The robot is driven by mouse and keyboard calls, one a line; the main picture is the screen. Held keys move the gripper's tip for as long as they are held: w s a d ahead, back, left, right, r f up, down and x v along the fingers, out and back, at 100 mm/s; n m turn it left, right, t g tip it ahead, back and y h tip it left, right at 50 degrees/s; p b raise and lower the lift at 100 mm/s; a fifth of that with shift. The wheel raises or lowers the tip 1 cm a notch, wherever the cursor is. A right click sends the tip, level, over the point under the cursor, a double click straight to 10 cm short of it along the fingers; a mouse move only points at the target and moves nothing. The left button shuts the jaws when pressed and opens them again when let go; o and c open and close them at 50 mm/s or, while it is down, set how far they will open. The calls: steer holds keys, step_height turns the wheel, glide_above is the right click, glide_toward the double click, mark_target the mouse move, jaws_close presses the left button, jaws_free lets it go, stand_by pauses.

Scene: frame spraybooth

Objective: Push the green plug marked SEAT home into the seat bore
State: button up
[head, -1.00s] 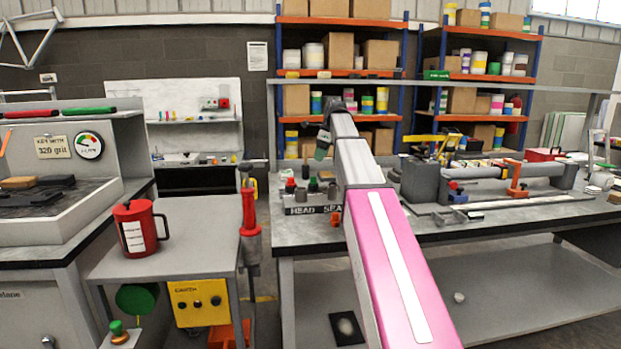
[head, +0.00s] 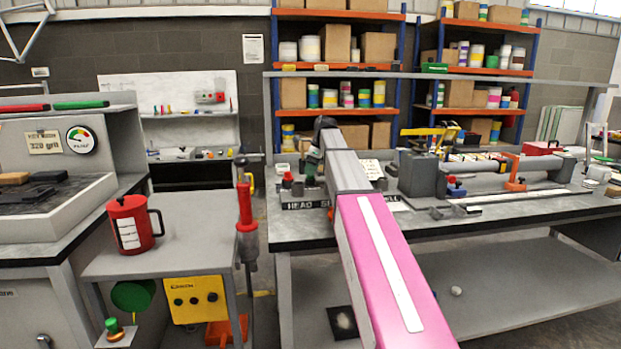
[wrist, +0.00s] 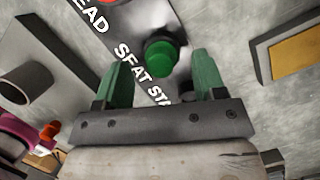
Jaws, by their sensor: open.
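The green plug (wrist: 163,57) shows in the wrist view, by the lettering SEAT on a dark label strip (wrist: 128,58). It has a round green top and stands up from a grey plate. In the picture it lies between the two green fingers of my gripper (wrist: 160,68), which are apart with nothing clamped. I cannot tell whether they touch it or how deep it sits; its bore is hidden beneath it. In the head view my gripper (head: 312,164) is over the bench fixture, whose label strip (head: 300,205) is partly covered by my arm.
A red plug (head: 287,180) stands left of my gripper; red also shows at the wrist view's top edge. A grey cylindrical clamp assembly (head: 490,170) lies to the right on the bench. A red mug (head: 131,226) stands on the side table at left.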

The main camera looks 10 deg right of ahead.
steer(key=shift+x, duration=0.95)
steer(key=c, duration=0.9)
steer(key=shift+r, duration=0.1)
steer(key=shift+c, duration=0.2)
